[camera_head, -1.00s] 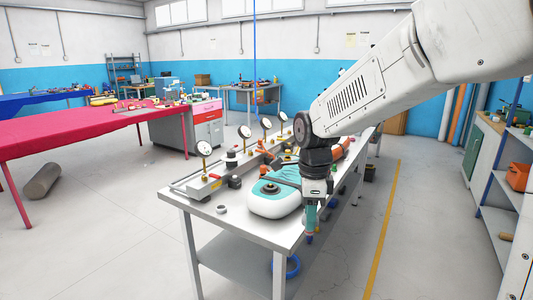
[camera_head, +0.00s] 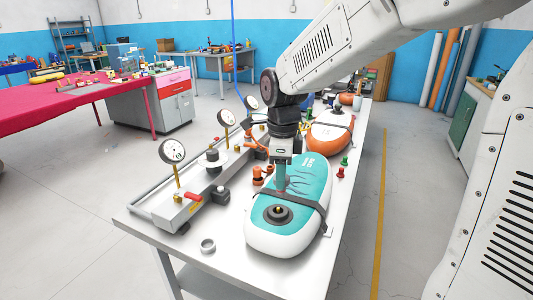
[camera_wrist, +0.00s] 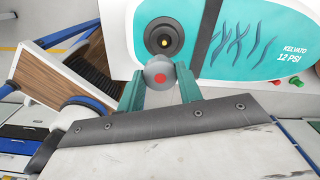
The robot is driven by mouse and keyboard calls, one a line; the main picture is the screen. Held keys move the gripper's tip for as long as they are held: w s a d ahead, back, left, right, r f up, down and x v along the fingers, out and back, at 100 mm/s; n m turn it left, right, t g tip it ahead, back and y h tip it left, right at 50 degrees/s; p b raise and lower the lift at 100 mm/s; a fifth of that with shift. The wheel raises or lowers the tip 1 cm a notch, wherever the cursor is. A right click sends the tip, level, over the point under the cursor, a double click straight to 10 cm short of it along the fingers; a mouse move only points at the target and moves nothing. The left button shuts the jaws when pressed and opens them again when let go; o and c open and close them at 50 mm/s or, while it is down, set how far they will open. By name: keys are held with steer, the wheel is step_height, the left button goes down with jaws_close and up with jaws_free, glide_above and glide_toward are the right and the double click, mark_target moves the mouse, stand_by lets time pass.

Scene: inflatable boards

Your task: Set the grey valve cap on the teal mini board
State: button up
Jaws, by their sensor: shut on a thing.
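The teal mini board (camera_head: 302,178) is a teal-topped white inflatable strapped to the bench, with a dark round valve (camera_head: 277,214) at its near end. In the wrist view the board (camera_wrist: 225,60) fills the top, with the valve (camera_wrist: 163,40) left of its strap. My gripper (camera_head: 282,187) points down over the board, just behind the valve in the head view. In the wrist view my gripper (camera_wrist: 160,82) is shut on the grey valve cap (camera_wrist: 158,70), which shows a red dot and sits just below the valve in the picture. The height gap is unclear. The head view does not show the cap clearly.
A gauge rig (camera_head: 185,208) with several dials runs along the bench's left side. A grey ring (camera_head: 208,246) lies near the front edge. An orange board (camera_head: 329,133) lies behind the teal one. Small red and green pieces (camera_head: 342,168) stand at the right.

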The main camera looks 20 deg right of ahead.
steer(key=shift+w, duration=0.6)
glide_above(278, 208)
steer(key=shift+w+f, duration=0.1)
steer(key=shift+f, duration=2.8)
steer(key=shift+f, duration=1.3)
steer(key=o, duration=1)
steer(key=shift+o, duration=0.2)
